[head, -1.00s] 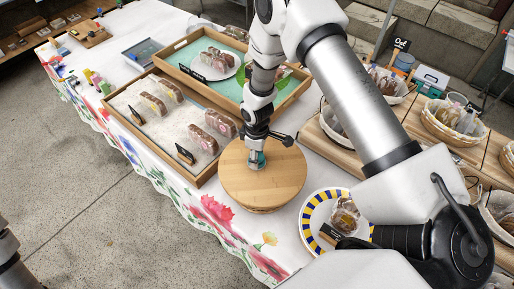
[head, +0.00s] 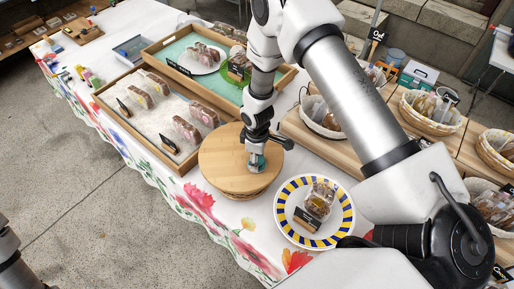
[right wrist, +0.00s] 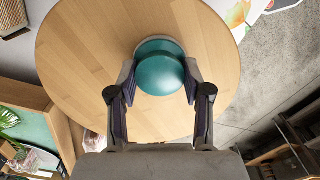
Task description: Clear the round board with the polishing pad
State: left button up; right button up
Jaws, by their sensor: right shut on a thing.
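The round board (head: 222,168) is a pale wooden disc on the flowered tablecloth, near the table's front edge. The polishing pad (head: 256,165) has a teal, rounded top and sits against the board, right of its middle in the head view. My right gripper (head: 257,155) points down and is shut on the pad. In the right wrist view the pad (right wrist: 160,68) is between the two fingers, with its pale base against the wood of the board (right wrist: 85,60). No crumbs can be made out on the visible wood. My left gripper is out of view.
A wooden tray (head: 170,170) of cake slices adjoins the board's left side, with a teal-lined tray (head: 290,78) behind. A blue-and-yellow rimmed plate (head: 284,205) with wrapped goods stands close at right. Baskets (head: 432,127) stand on wooden boards farther right.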

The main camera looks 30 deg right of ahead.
jog(key=shift+s+d+r, duration=0.1)
jog(key=shift+s, duration=0.25)
notch_tip(320, 180, up, 3)
jog(key=shift+s+d+p, duration=0.1)
jog(key=shift+s+p, duration=0.05)
jog(key=shift+p, duration=0.7)
jog(key=shift+w+r+p, duration=0.25)
jog(key=shift+r+p, duration=0.65)
jog(key=shift+r, duration=0.1)
notch_tip(320, 180, up, 3)
jog(key=shift+s+f+p, duration=0.1)
jog(key=shift+s+p, duration=0.05)
jog(key=shift+p, duration=0.85)
